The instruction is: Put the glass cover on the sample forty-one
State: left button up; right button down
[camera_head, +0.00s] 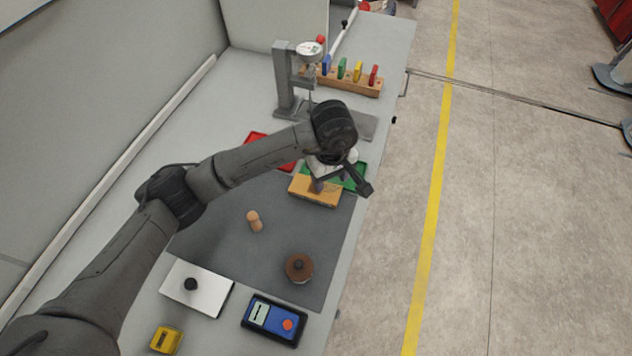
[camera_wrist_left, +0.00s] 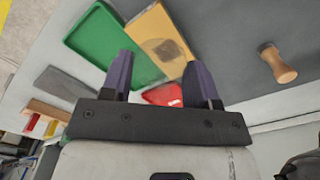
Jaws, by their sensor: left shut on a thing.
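My left gripper (camera_head: 340,186) is over the far end of the grey mat, above the yellow-orange block (camera_head: 313,192) and the green tray (camera_head: 352,183). In the left wrist view its two fingers (camera_wrist_left: 160,78) are apart, with a pale see-through piece, apparently the glass cover (camera_wrist_left: 147,68), between them. The orange block (camera_wrist_left: 150,28) shows beyond the fingers with a dark patch (camera_wrist_left: 168,50) on it, perhaps a sample seen through glass. No number is readable, so I cannot tell which sample is forty-one, nor whether the cover touches the block. My right gripper is not in view.
The grey mat (camera_head: 215,218) holds a wooden peg-like piece (camera_head: 254,221) and a brown round knobbed piece (camera_head: 299,268). A red tray (camera_head: 256,138), a gauge stand (camera_head: 284,82) and a rack of coloured pieces (camera_head: 362,86) stand beyond. A blue meter (camera_head: 273,319) lies near.

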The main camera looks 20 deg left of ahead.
pick_arm(q)
jog(key=a+f, duration=0.1)
jog(key=a, duration=0.1)
jog(key=w+a+f, duration=0.1)
jog(key=a, duration=0.1)
jog(key=shift+f, duration=2.25)
jog(key=shift+f+b, duration=0.2)
jog(key=shift+b, duration=0.2)
jog(key=o, duration=0.9)
jog(key=shift+r, duration=0.1)
